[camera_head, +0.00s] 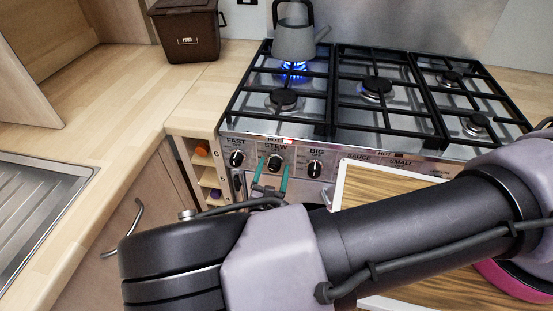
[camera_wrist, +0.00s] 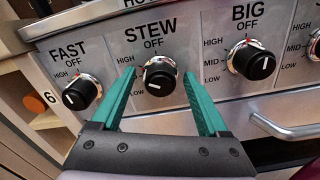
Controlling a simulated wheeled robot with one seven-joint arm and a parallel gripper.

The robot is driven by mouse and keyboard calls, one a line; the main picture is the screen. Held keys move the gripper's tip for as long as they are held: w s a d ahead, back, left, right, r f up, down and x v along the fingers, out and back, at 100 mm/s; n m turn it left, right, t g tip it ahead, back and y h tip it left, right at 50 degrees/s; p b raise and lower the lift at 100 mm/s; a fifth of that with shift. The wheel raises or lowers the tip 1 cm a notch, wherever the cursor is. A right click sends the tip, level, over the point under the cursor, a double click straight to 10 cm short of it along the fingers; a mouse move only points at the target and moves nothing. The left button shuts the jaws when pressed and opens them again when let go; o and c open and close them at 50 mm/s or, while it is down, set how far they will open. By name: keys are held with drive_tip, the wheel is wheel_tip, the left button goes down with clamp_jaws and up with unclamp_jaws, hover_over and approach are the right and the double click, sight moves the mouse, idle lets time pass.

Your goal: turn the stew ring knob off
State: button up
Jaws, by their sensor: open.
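The stew ring knob (camera_wrist: 160,78) is black with a chrome collar, below the STEW OFF label in the wrist view. Its white mark sits low on the left side of its face, away from the OFF label above. In the head view the knob (camera_head: 275,163) is the middle one of the left three. My gripper (camera_wrist: 159,75) is open, with one teal finger left of the knob and one right of it. I cannot tell whether either finger touches it. In the head view my gripper (camera_head: 271,170) shows small below the knob.
The FAST knob (camera_wrist: 82,92) is to the left and the BIG knob (camera_wrist: 251,60) to the right. A blue flame (camera_head: 294,69) burns under the grey kettle (camera_head: 295,40). A metal handle (camera_wrist: 285,128) juts out at lower right. A wooden board (camera_head: 385,185) is right of my gripper.

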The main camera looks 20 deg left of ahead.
drive_tip(key=shift+w, duration=0.1)
clamp_jaws()
drive_tip(key=shift+m, duration=0.3)
drive_tip(key=m, duration=0.5)
drive_tip(key=shift+d, duration=0.1)
drive_tip(key=m, duration=0.6)
drive_tip(key=shift+f, duration=0.15)
drive_tip(key=shift+m, duration=0.3)
idle(0.3)
unclamp_jaws()
